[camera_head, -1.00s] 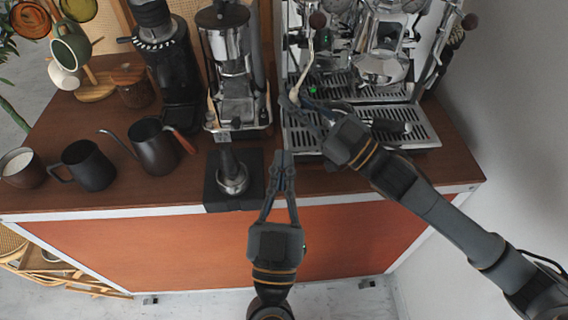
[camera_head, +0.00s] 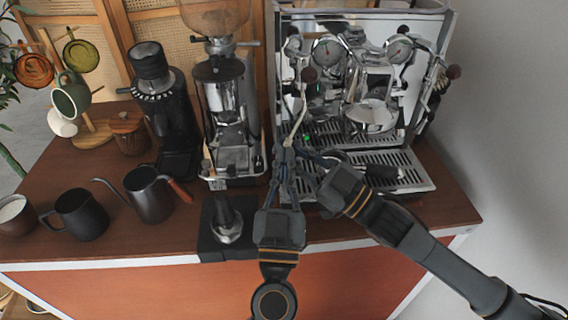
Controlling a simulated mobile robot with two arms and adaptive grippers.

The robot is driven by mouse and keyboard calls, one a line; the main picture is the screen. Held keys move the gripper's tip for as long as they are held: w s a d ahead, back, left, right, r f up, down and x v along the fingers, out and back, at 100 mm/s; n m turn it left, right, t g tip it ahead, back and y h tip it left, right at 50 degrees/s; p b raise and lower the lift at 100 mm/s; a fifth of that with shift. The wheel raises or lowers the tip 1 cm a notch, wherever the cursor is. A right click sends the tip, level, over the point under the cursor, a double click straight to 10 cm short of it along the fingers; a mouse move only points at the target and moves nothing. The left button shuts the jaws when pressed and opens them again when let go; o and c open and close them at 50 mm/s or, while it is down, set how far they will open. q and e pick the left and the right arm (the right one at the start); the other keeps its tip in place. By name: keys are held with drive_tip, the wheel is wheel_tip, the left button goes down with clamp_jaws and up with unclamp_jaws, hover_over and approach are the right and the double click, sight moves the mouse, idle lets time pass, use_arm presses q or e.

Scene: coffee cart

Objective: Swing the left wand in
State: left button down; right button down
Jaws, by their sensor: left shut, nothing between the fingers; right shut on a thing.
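The left wand (camera_head: 302,100) is a thin pale steam wand hanging from the left side of the chrome espresso machine (camera_head: 350,22), under a dark round knob. Its lower end comes down to the fingers of my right gripper (camera_head: 297,150), which reaches in from the right and is shut on the wand near its tip. My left gripper (camera_head: 285,160) points up from the front, shut and empty, its fingertips close to the same spot and overlapping the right fingertips in the picture. Whether the two grippers touch is unclear.
The grinder (camera_head: 222,95) stands left of the machine. A tamper (camera_head: 228,222) stands on a dark mat (camera_head: 208,245) near the front edge. A kettle (camera_head: 148,198) and mugs are further left.

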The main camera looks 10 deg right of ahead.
drive_tip(key=shift+r, duration=0.25)
